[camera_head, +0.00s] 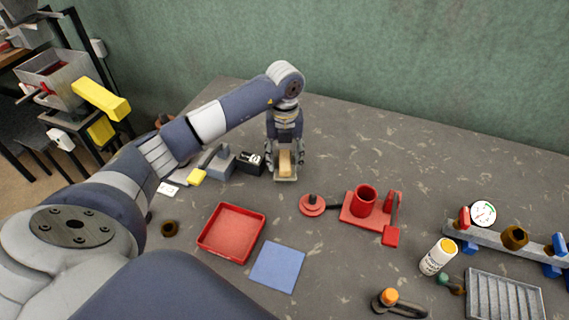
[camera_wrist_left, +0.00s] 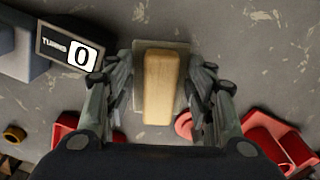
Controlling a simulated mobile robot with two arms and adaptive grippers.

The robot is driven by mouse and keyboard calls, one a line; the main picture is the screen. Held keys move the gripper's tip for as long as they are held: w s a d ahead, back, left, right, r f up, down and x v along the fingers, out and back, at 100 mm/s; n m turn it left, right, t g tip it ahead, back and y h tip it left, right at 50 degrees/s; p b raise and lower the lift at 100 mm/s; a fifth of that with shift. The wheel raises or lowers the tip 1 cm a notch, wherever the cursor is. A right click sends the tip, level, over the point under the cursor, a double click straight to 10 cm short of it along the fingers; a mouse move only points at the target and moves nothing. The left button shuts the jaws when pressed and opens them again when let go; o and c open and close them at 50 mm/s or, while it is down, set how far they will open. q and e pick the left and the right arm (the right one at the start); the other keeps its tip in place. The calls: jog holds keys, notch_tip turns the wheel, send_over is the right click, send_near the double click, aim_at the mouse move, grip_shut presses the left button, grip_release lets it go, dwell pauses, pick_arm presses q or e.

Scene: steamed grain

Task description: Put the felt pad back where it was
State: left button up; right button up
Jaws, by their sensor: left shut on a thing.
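My left gripper (camera_head: 285,166) points down over the back middle of the table. It is shut on a tan block with a pale grey flat base (camera_head: 285,172), which looks like the felt pad. In the left wrist view the tan block (camera_wrist_left: 160,85) lies lengthwise between the two fingers of the left gripper (camera_wrist_left: 160,95), with the pale base showing around it. I cannot tell whether the base touches the table. My right gripper is not in view.
A black turns counter reading 0 (camera_wrist_left: 68,50) stands close left of the gripper. A red tray (camera_head: 205,246) and a blue square mat (camera_head: 277,267) lie in front. A red cup fixture (camera_head: 364,200) stands to the right. The table behind the gripper's right is clear.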

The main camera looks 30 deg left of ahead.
aim_at(284, 167)
pick_arm(q)
notch_tip(284, 167, down, 3)
jog(key=shift+s+r+p, duration=0.1)
jog(key=shift+p, duration=0.55)
jog(key=shift+f, duration=0.3)
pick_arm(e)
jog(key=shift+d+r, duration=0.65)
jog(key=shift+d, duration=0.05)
pick_arm(q)
jog(key=shift+f, duration=0.1)
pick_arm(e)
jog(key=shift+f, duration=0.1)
pick_arm(q)
jog(key=o, duration=0.8)
jog(key=shift+c, duration=0.2)
